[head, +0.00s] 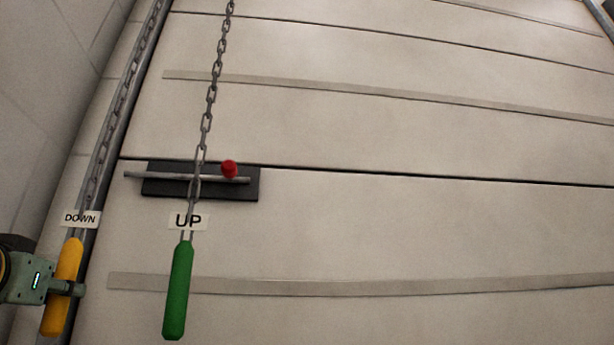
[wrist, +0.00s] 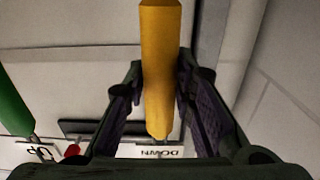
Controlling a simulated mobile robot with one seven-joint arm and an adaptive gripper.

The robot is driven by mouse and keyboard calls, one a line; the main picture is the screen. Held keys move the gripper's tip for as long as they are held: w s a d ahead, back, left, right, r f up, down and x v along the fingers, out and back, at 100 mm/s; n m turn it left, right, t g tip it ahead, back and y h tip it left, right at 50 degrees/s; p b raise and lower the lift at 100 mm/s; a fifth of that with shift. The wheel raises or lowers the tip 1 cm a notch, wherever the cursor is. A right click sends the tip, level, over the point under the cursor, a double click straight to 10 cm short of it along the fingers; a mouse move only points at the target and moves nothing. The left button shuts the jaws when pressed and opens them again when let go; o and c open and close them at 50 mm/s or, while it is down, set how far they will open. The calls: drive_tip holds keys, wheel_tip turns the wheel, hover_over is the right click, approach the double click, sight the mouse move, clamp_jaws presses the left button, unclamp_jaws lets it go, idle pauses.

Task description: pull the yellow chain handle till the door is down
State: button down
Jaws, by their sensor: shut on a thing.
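The yellow handle (head: 63,287) hangs on a chain under a DOWN label (head: 80,219) at the left in the head view. My gripper (head: 66,288) is at its middle, coming from the left, and is shut on it. In the wrist view the yellow handle (wrist: 161,70) stands between my gripper's two fingers (wrist: 160,95). The door (head: 420,240) is a pale panelled surface filling most of the head view. Its lower edge is not in view.
A green handle (head: 177,290) hangs on a second chain with an UP label (head: 188,221), just right of the yellow one. A dark plate (head: 247,190) with a metal bar and red knob (head: 229,169) is on the door behind that chain. A wall is close on the left.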

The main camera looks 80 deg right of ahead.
drive_tip(key=shift+r, duration=0.35)
wheel_tip(320, 180, down, 24)
drive_tip(key=b, duration=1.7)
drive_tip(key=shift+f, duration=0.15)
idle(0.7)
wheel_tip(320, 180, up, 24)
drive_tip(key=p, duration=1.7)
